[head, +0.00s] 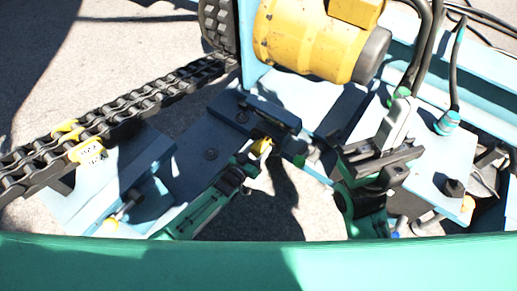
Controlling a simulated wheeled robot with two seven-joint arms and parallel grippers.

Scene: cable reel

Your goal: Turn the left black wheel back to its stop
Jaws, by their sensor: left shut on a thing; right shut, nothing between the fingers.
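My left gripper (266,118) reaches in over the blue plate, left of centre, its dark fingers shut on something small. The held thing is largely hidden by the fingers, and I cannot make out a full black wheel there or how far it is turned. A small yellow part (262,146) shows just below these fingers. My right gripper (380,160) is shut and empty, its black fingers beside a grey upright part (398,124). A small black knob (453,187) sits on the blue plate to the right, apart from both grippers.
A black chain (120,118) with yellow tags runs up from the left. A yellow motor (310,38) stands at the top centre. Black cables (425,45) hang at the upper right. A green band (250,266) crosses the bottom. Bare ground shows between the arms.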

